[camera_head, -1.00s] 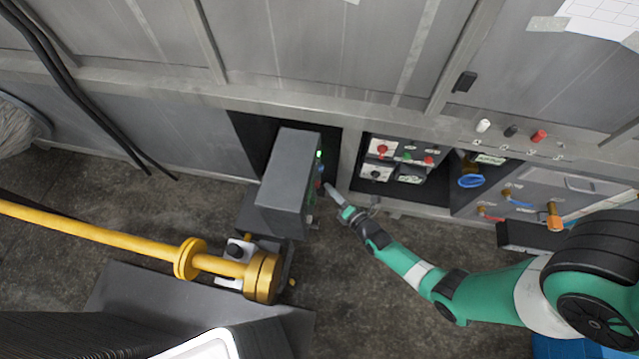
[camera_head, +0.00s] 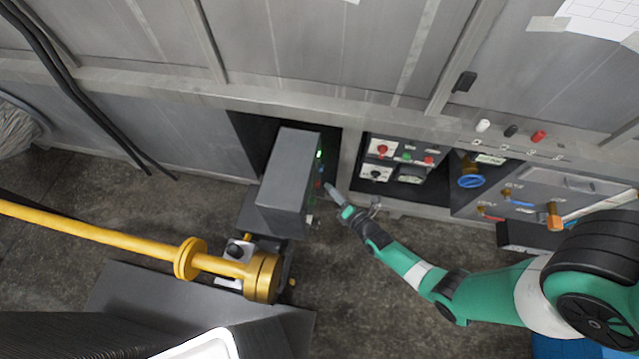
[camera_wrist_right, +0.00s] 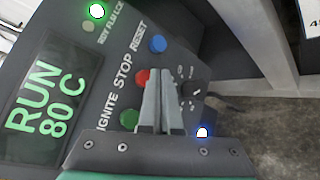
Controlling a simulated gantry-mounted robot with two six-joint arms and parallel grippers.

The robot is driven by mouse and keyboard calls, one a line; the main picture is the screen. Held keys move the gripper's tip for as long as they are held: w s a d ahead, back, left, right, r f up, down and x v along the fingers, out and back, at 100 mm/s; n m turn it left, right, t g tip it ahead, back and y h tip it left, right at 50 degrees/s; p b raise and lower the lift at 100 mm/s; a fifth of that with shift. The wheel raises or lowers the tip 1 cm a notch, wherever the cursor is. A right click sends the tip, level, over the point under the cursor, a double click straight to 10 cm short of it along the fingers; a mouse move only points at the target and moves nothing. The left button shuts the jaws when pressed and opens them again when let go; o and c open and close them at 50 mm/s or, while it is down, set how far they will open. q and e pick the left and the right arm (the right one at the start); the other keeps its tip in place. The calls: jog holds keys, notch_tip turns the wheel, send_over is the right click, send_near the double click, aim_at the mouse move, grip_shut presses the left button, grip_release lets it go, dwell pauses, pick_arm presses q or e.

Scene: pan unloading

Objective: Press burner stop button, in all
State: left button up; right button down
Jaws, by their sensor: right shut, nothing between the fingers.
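The burner box (camera_head: 285,165) is a grey housing with its button panel facing right in the head view. In the right wrist view its display (camera_wrist_right: 45,105) reads RUN 80 C. The red STOP button (camera_wrist_right: 140,76) sits between the green IGNITE button (camera_wrist_right: 129,119) and the blue RESET button (camera_wrist_right: 157,43). My right gripper (camera_head: 328,187) is beside the panel with its fingers shut and empty. In the right wrist view its fingertips (camera_wrist_right: 160,74) overlap the right edge of the STOP button; I cannot tell whether they touch it. My left gripper is not in view.
A green lamp (camera_wrist_right: 97,10) is lit on the panel. A yellow pipe (camera_head: 100,236) runs to a flange in front of the box. A recess to the right holds a switch panel (camera_head: 378,162) and a blue valve wheel (camera_head: 470,181). Floor below my right arm is clear.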

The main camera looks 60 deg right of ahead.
dwell(0.4)
jog(key=shift+w+a, duration=0.15)
jog(key=shift+w, duration=0.25)
jog(key=shift+w+a, duration=0.15)
jog(key=shift+w, duration=0.35)
dwell(0.6)
jog(key=shift+s, duration=0.15)
jog(key=shift+s+d, duration=0.3)
jog(key=shift+s, duration=0.45)
jog(key=s, duration=0.1)
jog(key=s+d, duration=0.1)
jog(key=s, duration=0.2)
jog(key=shift+s+d+p, duration=0.25)
jog(key=shift+s+p, duration=0.1)
jog(key=shift+s, duration=0.05)
